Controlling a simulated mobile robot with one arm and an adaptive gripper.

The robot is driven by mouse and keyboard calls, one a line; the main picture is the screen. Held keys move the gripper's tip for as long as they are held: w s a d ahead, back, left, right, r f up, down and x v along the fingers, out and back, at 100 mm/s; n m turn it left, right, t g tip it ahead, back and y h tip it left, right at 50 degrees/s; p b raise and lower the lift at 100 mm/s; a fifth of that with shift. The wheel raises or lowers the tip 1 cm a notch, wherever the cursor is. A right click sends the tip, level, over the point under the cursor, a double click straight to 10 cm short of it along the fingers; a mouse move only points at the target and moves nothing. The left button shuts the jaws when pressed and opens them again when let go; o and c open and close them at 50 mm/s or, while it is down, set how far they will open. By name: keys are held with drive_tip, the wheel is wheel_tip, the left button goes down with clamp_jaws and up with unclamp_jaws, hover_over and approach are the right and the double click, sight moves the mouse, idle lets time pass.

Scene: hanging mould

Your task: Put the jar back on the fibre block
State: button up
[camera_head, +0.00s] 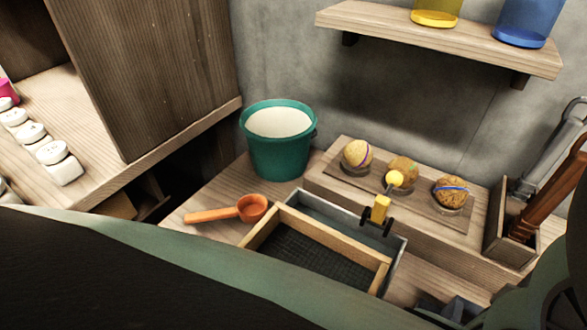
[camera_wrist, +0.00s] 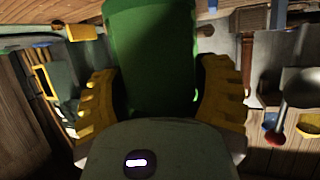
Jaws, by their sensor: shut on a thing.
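My gripper (camera_wrist: 157,72) shows in the wrist view with its two yellow ridged fingers shut on a green jar (camera_wrist: 150,40). One finger is on each side of the jar, and its far end runs out of the top of the picture. Whether the jar is upright or tilted I cannot tell. My gripper and the jar cannot be made out in the head view, where my own dark green body parts fill the front. I cannot pick out the fibre block with certainty in either view.
A wall shelf (camera_head: 384,21) bears a yellow jar (camera_head: 436,12) and a blue jar (camera_head: 524,24). Below stand a teal bucket (camera_head: 280,155), an orange scoop (camera_head: 225,211), a wood-framed screen (camera_head: 263,232) in a grey tray, and a wooden step (camera_head: 440,238) with several balls.

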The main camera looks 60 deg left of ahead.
drive_tip(key=shift+w+d+f+b, duration=0.35)
drive_tip(key=shift+w+d+f, duration=0.7)
drive_tip(key=shift+w, duration=1.3)
drive_tip(key=shift+w+d+f+b, duration=0.3)
drive_tip(key=shift+w+d+f, duration=0.3)
drive_tip(key=shift+w+d, duration=1.4)
drive_tip(key=shift+w+d+f+b, duration=0.35)
drive_tip(key=shift+w+d+f, duration=0.5)
drive_tip(key=shift+w, duration=1.85)
drive_tip(key=shift+f, duration=0.1)
drive_tip(key=o, duration=1.3)
drive_tip(key=shift+d, duration=0.1)
drive_tip(key=shift+s, duration=0.1)
